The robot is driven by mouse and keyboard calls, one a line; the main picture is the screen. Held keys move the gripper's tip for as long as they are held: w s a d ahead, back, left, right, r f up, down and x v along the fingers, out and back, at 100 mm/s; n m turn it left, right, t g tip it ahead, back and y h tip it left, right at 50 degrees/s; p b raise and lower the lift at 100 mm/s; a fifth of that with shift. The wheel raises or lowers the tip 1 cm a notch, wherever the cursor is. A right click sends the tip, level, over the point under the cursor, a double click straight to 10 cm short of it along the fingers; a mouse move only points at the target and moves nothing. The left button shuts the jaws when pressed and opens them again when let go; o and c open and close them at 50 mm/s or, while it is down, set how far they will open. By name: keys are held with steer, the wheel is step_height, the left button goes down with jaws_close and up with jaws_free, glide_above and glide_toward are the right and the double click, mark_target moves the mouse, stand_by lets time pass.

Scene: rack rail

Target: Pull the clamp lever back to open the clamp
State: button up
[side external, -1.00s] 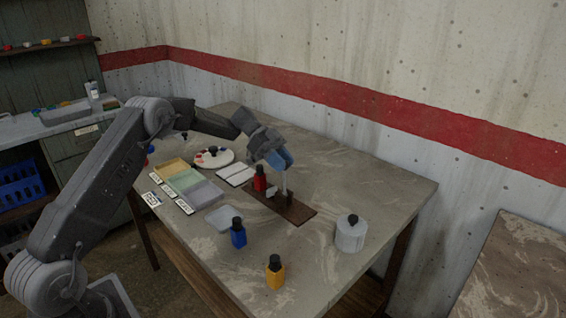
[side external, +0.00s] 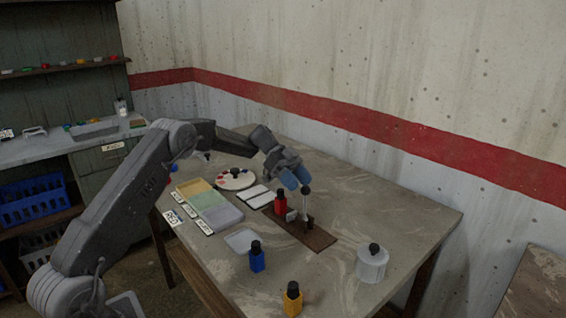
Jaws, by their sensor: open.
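The clamp sits on a dark brown board (side external: 318,239) on the table. Its pale lever (side external: 307,206) stands about upright, with a dark knob (side external: 306,190) at the top. A small light grey clamp part (side external: 291,215) shows low beside the lever. A red bottle (side external: 281,204) with a black cap stands at the board's left end, next to that part. My gripper (side external: 298,180) has blue fingers and is open. The fingertips are just left of and above the knob; whether they touch it I cannot tell. The fingers partly overlap in this view.
A blue bottle (side external: 257,259), a yellow bottle (side external: 292,301) and a grey lidded jar (side external: 372,264) stand on the near side. A shallow tray (side external: 241,240), coloured bins (side external: 218,214), white pads (side external: 259,196) and a round palette (side external: 235,179) lie left. The table's right side is clear.

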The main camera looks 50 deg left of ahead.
steer(key=v, duration=1.1)
steer(key=shift+a, duration=0.25)
steer(key=shift+s+r, duration=0.1)
steer(key=s+d+r+n+y, duration=0.35)
steer(key=s+d+r, duration=0.25)
steer(key=d, duration=0.2)
steer(key=s+d+r+n+y, duration=0.3)
steer(key=s+d+r+n, duration=0.25)
steer(key=d, duration=0.35)
steer(key=s+d+f+n+t+y, duration=0.2)
steer(key=s+f, duration=0.1)
steer(key=s, duration=0.8)
steer(key=s+d+f+n+t+y, duration=0.2)
steer(key=s+d+f+n+y, duration=0.1)
steer(key=s, duration=0.9)
steer(key=shift+d+f+n+t, duration=0.15)
steer(key=shift+f+n+t, duration=0.2)
steer(key=shift+f, duration=0.25)
